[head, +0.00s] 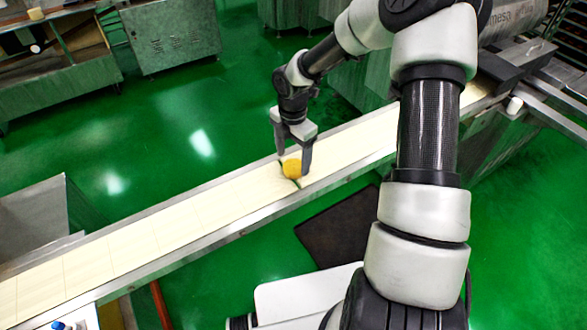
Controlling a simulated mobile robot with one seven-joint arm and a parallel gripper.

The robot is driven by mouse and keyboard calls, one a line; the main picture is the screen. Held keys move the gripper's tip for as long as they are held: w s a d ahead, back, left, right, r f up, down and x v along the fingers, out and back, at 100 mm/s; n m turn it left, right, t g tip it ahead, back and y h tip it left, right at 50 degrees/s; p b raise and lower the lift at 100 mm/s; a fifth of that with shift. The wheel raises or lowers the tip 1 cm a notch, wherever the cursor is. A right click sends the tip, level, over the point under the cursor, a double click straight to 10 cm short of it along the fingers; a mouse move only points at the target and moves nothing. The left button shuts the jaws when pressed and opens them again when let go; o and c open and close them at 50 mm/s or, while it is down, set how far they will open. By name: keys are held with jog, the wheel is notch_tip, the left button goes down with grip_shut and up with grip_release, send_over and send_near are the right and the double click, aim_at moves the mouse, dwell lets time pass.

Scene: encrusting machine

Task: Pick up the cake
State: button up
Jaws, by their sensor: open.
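The cake (291,169) is a small round yellow piece on the cream conveyor belt (180,220), near the middle of the head view. My gripper (293,166) points down over the belt, with its two fingers apart and the cake between or just behind their tips. The right finger covers part of the cake's right side. I cannot tell whether either finger touches the cake. Thin dark green marks show on the belt beside the cake.
The belt has raised metal side rails (330,180) and runs from lower left to upper right. Metal cabinets (170,35) stand at the back left, and machinery is at the upper right. A dark mat (338,228) lies on the green floor. The belt left of the cake is clear.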

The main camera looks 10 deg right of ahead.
aim_at(293, 168)
notch_tip(293, 168, down, 3)
jog(key=shift+r, duration=0.1)
jog(key=shift+c, duration=0.3)
jog(key=c, duration=1.1)
jog(key=shift+r, duration=0.1)
